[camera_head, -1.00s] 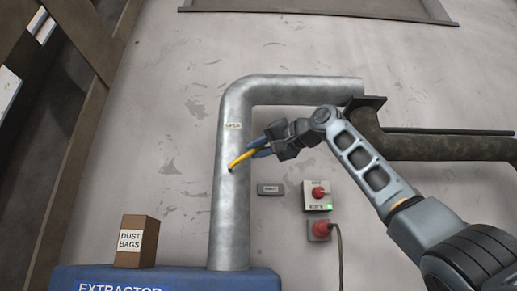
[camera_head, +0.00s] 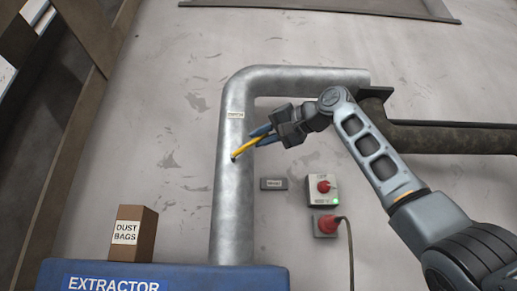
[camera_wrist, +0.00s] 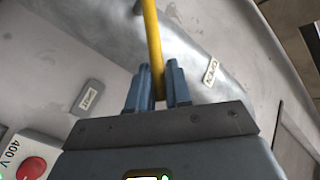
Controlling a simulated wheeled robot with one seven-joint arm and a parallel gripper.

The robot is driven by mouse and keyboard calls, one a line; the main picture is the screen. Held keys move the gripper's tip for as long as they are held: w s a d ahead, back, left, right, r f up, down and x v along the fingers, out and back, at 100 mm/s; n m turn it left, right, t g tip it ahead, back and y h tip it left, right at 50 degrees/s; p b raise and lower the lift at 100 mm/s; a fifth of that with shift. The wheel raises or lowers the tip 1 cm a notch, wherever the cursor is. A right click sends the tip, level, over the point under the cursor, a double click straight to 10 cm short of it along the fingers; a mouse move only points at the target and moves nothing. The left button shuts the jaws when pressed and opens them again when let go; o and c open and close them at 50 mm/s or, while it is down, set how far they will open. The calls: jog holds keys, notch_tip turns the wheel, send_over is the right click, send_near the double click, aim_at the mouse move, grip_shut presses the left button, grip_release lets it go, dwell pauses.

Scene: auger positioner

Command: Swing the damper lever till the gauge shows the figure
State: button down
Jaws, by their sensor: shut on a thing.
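The yellow damper lever (camera_head: 244,149) sits on the grey metal duct (camera_head: 232,190), pivoting at a dark point on the duct and slanting up to the right. My gripper (camera_head: 262,135) is shut on the lever near its free end. In the wrist view the lever (camera_wrist: 153,40) runs between the two blue fingers of my gripper (camera_wrist: 158,88). A small label (camera_head: 235,114) is on the duct above the lever; it also shows in the wrist view (camera_wrist: 210,72). No gauge reading can be made out.
A small grey plate (camera_head: 273,184), a switch box with a red knob and green light (camera_head: 323,190) and a red plug (camera_head: 326,225) are on the wall to the right. A dust bags box (camera_head: 133,233) stands on the blue extractor (camera_head: 190,276). A dark pipe (camera_head: 450,138) runs at right.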

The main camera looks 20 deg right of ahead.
jog(key=c, duration=1.1)
grip_release()
jog(key=shift+c, duration=0.2)
jog(key=b+v, duration=0.2)
jog(key=v, duration=0.5)
jog(key=shift+s+d, duration=0.2)
jog(key=shift+s, duration=0.15)
